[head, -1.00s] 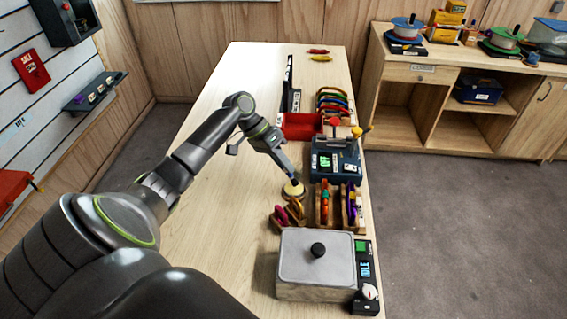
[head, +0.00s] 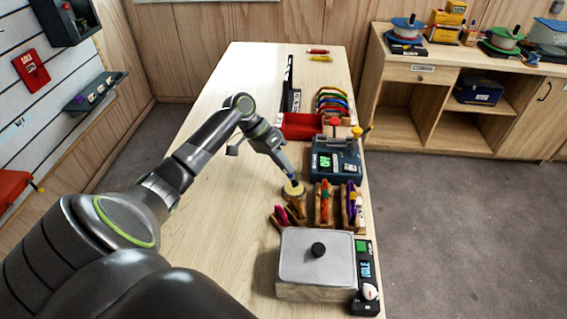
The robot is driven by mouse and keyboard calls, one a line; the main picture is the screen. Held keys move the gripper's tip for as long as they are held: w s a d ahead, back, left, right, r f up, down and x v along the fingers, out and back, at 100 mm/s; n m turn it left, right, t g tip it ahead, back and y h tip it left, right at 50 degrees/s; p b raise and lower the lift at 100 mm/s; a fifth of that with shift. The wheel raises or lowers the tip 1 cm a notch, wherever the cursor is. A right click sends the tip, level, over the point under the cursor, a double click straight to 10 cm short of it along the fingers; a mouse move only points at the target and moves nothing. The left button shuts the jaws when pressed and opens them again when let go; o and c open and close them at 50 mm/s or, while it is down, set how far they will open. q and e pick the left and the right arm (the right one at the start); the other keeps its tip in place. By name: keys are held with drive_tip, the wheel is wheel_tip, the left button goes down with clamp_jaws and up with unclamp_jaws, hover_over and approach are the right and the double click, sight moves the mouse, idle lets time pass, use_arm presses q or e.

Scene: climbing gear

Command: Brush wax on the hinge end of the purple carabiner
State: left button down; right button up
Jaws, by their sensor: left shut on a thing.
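My left gripper (head: 281,162) is shut on a blue-handled brush (head: 290,176), held tilted with its lower end down at a round, pale yellow wax pot (head: 292,192). Whether the bristles touch the wax is too small to tell. A purple carabiner (head: 351,201) stands in the right-hand small wooden rack, to the right of the brush and apart from it. A neighbouring rack holds red, orange and green pieces (head: 324,203). A pink carabiner (head: 282,215) rests in a slanted wooden holder just below the pot. My right gripper is not in view.
A lidded metal box (head: 316,262) and a control unit reading IDLE (head: 366,275) stand at the near end. A dark device with levers (head: 336,168), a red tray (head: 300,125) and coloured carabiners (head: 333,104) lie farther back. The table's left side (head: 235,110) is clear.

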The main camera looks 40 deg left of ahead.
use_arm(q)
drive_tip(key=shift+f, duration=0.5)
idle(0.3)
drive_tip(key=shift+f, duration=0.1)
idle(1.6)
wheel_tip(320, 180, up, 7)
drive_tip(key=p, duration=0.7)
drive_tip(key=shift+p, duration=0.3)
idle(0.6)
